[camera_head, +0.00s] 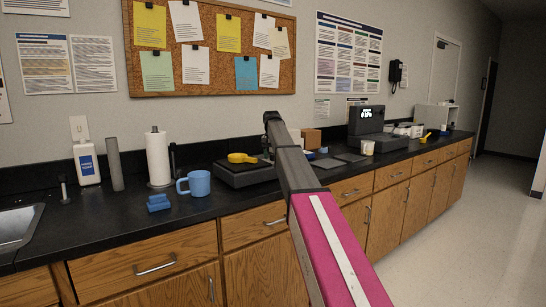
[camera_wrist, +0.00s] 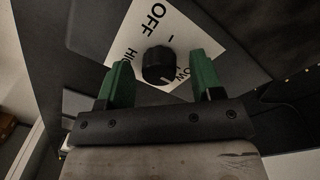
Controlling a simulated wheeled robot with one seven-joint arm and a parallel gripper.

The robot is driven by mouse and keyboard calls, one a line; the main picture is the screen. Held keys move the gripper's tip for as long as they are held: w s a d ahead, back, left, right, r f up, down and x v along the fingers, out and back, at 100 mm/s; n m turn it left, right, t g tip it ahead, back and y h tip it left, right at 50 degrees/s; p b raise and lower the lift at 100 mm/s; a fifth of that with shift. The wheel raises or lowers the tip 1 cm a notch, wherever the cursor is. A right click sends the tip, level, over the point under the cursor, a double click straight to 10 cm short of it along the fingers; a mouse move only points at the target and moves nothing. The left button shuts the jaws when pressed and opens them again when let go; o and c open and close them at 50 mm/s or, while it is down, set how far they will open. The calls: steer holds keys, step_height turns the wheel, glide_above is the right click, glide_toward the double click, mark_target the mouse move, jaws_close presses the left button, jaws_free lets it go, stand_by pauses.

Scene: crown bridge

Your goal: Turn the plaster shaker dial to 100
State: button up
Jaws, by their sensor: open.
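A round black dial (camera_wrist: 158,64) sits on a white label plate (camera_wrist: 190,28) in the wrist view. The plate reads OFF at the top, with HIGH to the left and LOW to the right, both partly covered; I see no 100. A light mark on the dial faces lower right, toward LOW. My gripper (camera_wrist: 160,62) is open, with one green finger on either side of the dial. I cannot tell whether either finger touches it. In the head view my arm reaches to the counter behind a low dark grey device (camera_head: 246,176); the dial is hidden there.
A yellow scoop (camera_head: 242,158) lies on the low device. A blue mug (camera_head: 196,184) and a blue block (camera_head: 158,203) stand to its left on the black counter. A grey machine with a lit display (camera_head: 366,120) stands to the right. The floor at right is clear.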

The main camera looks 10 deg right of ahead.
step_height(320, 180, up, 11)
steer(key=shift+a+f, duration=0.2)
stand_by(0.4)
